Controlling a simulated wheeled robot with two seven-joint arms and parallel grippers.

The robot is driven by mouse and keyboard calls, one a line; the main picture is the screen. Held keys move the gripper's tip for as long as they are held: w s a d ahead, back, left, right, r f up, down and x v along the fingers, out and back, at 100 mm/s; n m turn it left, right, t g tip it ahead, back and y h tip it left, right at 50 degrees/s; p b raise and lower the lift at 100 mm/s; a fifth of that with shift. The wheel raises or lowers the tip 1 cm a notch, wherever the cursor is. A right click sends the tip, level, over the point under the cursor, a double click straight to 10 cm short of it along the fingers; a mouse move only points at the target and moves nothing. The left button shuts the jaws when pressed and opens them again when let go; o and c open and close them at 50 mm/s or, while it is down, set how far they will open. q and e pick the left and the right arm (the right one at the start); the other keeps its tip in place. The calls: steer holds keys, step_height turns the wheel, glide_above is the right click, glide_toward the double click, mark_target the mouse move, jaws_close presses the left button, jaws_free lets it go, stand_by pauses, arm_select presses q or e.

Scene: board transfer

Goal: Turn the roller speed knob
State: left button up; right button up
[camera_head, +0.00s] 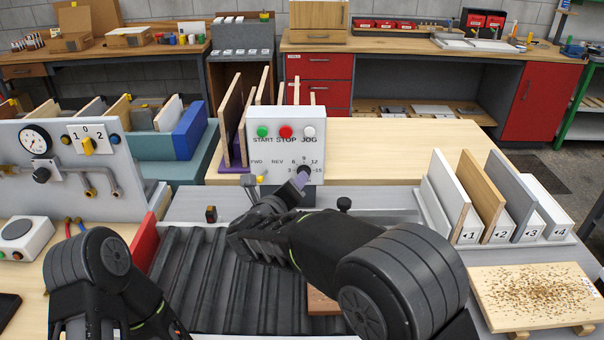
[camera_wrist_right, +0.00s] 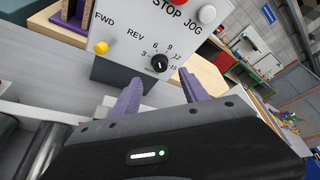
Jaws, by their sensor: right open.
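The roller speed knob (camera_wrist_right: 160,63) is black and round with a white pointer mark. It sits at the lower right of the light grey control box (camera_head: 261,140), inside a scale numbered from 3 to 15. In the head view the knob (camera_head: 304,171) is partly covered by my right gripper. My right gripper (camera_wrist_right: 160,84) is open, with its two purple fingers pointing at the box face. The knob appears between and just beyond the fingertips, and I see no contact. My left arm shows at the lower left of the head view, but its fingers are out of view.
Green START, red STOP and white JOG buttons sit above the knob. A yellow FWD/REV lever (camera_wrist_right: 101,48) is to its left. A grey ribbed roller bed (camera_head: 205,275) lies below. Numbered board slots (camera_head: 468,236) stand at right, beside a speckled board (camera_head: 535,295).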

steer(key=p+x, duration=0.2)
steer(key=x, duration=0.6)
steer(key=shift+c, duration=0.4)
jaws_close()
